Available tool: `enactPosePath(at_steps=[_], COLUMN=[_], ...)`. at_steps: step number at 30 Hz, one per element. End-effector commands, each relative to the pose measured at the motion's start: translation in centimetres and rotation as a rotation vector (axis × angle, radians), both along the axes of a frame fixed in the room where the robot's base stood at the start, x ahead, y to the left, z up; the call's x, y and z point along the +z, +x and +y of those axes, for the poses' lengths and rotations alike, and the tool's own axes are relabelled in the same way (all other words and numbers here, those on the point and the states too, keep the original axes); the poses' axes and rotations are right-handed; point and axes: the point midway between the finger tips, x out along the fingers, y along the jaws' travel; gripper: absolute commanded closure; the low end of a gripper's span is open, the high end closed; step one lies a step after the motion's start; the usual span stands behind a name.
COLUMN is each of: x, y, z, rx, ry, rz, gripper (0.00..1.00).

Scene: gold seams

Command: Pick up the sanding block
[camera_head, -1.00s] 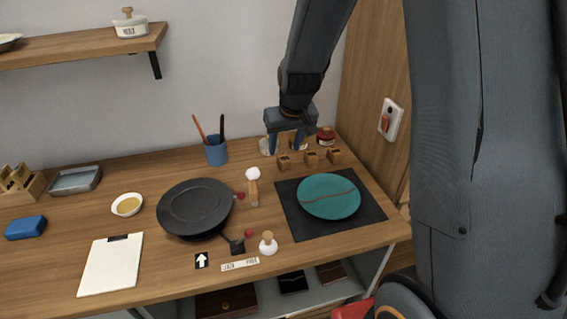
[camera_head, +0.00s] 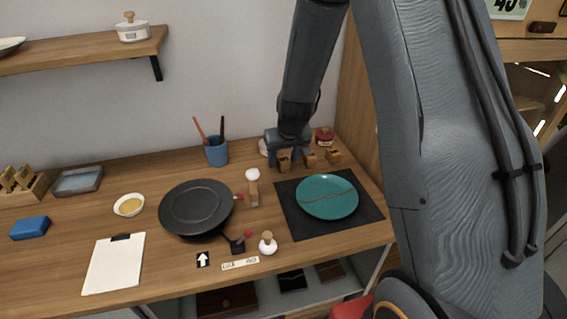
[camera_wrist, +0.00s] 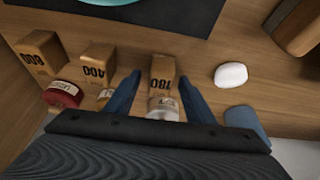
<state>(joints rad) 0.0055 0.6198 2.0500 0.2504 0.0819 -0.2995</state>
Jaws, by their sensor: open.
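Three small wooden sanding blocks stand in a row at the back right of the bench. In the wrist view, upside-down numbers mark them: one looks like 180 (camera_wrist: 163,72), the middle one 400 (camera_wrist: 98,62), the far left one 600 or 800 (camera_wrist: 42,55). My gripper (camera_wrist: 160,80) is open, with one blue finger on each side of the 180 block. In the head view my gripper (camera_head: 287,161) is low over the leftmost block (camera_head: 284,155). I cannot tell whether the fingers touch it.
A red-lidded jar (camera_head: 324,136) stands behind the blocks. A teal plate (camera_head: 328,197) lies on a dark mat (camera_head: 370,213) in front.

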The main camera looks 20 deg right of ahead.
Motion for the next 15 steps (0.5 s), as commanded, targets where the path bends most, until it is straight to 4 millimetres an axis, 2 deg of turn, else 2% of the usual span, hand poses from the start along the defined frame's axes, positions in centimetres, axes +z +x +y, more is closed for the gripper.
enactPosePath(at_steps=[4, 5, 12, 15], x=[0.02, 0.03, 0.03, 0.05], y=[0.00, 0.00, -0.03, -0.02], z=[0.02, 0.02, 0.02, 0.02], rx=[0.000, 0.000, 0.000, 0.000], ry=[0.000, 0.000, 0.000, 0.000], rz=[0.000, 0.000, 0.000, 0.000], gripper=[0.51, 0.54, 0.95, 0.95])
